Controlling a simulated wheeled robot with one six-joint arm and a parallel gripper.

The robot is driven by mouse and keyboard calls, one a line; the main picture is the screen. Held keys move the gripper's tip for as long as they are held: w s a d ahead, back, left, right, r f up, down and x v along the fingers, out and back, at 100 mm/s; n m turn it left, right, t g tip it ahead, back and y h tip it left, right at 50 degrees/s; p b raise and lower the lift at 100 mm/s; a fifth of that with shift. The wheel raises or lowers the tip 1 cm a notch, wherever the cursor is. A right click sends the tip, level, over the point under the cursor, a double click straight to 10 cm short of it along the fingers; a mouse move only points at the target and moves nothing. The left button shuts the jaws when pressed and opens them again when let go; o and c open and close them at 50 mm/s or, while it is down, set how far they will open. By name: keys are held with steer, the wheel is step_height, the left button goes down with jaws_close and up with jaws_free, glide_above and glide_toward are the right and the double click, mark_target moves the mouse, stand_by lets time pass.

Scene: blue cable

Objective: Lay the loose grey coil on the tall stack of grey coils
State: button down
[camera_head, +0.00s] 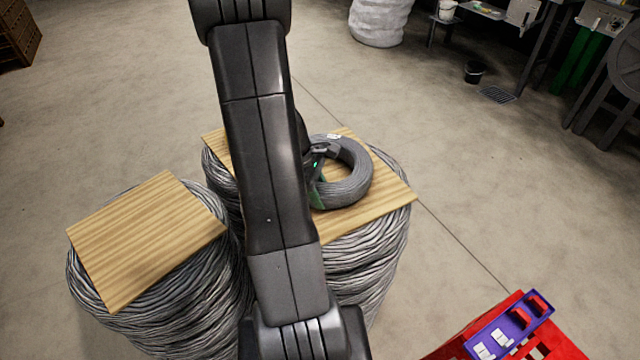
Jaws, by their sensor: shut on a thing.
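A grey coil (357,182) shows as a thick ring above a wooden board (393,194) on the right-hand large cable bundle. A small white tag shows at its far rim. My gripper (318,174) is at the ring's left side, shut on the grey coil. My arm hides the left part of the ring and much of the gripper. I cannot tell whether the ring is one coil or several stacked, nor whether the held coil touches what is under it. No separate tall stack can be made out.
Another large cable bundle (170,318) with a bare wooden board (145,240) stands at left. A red crate (452,345) with a purple tray (508,325) is at lower right. A black bucket (474,72) and a workbench are at the back right. The floor between is clear.

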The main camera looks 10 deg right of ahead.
steer(key=shift+f, duration=0.2)
steer(key=c, duration=0.9)
jaws_free()
steer(key=v, duration=1.2)
steer(key=shift+r, duration=0.1)
